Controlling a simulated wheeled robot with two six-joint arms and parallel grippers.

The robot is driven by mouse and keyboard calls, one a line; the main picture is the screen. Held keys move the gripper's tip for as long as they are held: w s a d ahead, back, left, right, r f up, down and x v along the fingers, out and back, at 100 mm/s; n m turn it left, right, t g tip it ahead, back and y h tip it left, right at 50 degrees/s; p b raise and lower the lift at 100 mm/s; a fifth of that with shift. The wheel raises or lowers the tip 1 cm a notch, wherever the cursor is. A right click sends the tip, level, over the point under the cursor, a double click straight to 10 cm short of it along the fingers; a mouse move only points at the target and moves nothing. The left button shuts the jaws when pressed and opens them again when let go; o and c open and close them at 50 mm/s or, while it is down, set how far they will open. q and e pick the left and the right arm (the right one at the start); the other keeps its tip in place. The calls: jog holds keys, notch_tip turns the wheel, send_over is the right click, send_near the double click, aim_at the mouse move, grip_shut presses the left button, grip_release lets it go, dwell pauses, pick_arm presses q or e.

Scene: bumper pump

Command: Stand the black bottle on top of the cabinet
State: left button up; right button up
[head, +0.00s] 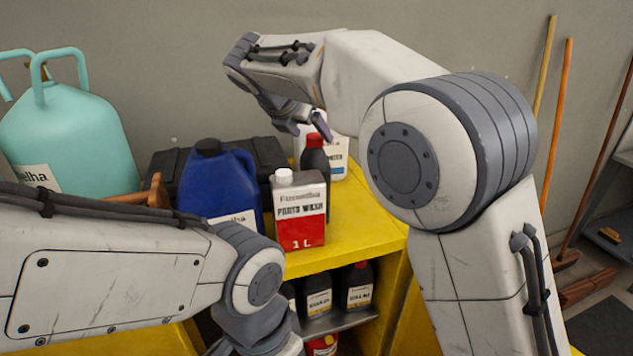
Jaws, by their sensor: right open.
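A black bottle with a red cap (315,155) stands upright on top of the yellow cabinet (352,222), partly hidden by a grey, white and red can in front. My right gripper (304,127) is open, close above and beside the red cap; the frame does not show it gripping anything. More black bottles (358,286) with white labels stand on the shelf inside the cabinet. My left arm crosses the lower left, and its gripper is out of view below.
The Parts Wash can (299,210), a blue jug (217,178), a black case (265,153), a white container (337,160) and a teal gas cylinder (70,140) crowd the top. Bare yellow surface shows at the right front. Broom handles (556,140) lean on the wall.

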jog(key=x, duration=0.2)
jog(key=p+x, duration=0.1)
jog(key=x, duration=0.1)
jog(key=shift+w+d+f+p, duration=0.1)
jog(key=shift+d+f+p, duration=0.2)
jog(key=shift+w+d+f, duration=0.1)
jog(key=shift+w+f, duration=0.15)
jog(key=shift+f, duration=0.1)
jog(key=shift+c, duration=0.4)
grip_shut()
dwell(0.5)
jog(key=shift+r, duration=0.1)
